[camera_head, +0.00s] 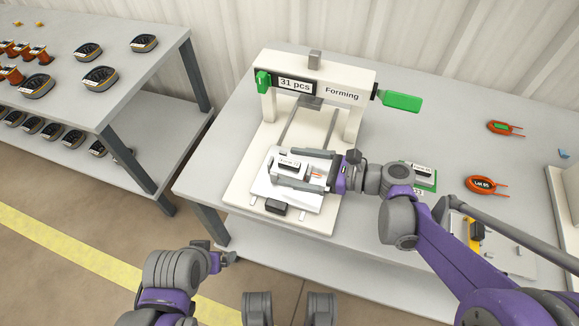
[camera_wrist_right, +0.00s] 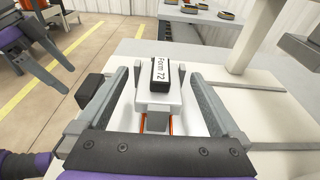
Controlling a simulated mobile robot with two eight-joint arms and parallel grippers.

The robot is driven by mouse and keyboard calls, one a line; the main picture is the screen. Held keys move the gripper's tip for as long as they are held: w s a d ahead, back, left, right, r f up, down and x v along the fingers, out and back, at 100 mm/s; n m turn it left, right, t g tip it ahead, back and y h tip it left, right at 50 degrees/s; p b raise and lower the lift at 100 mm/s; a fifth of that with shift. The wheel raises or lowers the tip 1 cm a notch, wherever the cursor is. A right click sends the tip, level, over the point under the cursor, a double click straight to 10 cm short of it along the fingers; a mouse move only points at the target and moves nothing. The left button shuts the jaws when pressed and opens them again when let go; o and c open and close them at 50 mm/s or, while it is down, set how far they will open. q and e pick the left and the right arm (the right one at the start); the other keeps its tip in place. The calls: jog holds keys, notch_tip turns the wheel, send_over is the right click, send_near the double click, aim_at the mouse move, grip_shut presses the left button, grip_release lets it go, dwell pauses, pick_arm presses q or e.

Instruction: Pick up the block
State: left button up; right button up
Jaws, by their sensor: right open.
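The block is black with a white label reading "Form 72" (camera_wrist_right: 160,73). It sits on a white carriage (camera_head: 266,188) on the forming press bed, and its label also shows in the head view (camera_head: 289,162). My right gripper (camera_wrist_right: 160,82) is open, its two grey fingers on either side of the block with a gap to each. In the head view the right gripper (camera_head: 297,170) reaches in from the right over the carriage. My left gripper (camera_head: 228,257) is off the table at lower left; its fingers look apart in the wrist view (camera_wrist_right: 48,72).
The forming press (camera_head: 352,78) stands behind with green handles. A black box (camera_head: 276,207) is at the bed's front. Orange-rimmed coils (camera_head: 486,185) and a green fixture (camera_head: 427,183) lie to the right. A shelf (camera_head: 165,75) with several parts stands left.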

jog(key=shift+c, duration=0.2)
grip_shut()
dwell(0.4)
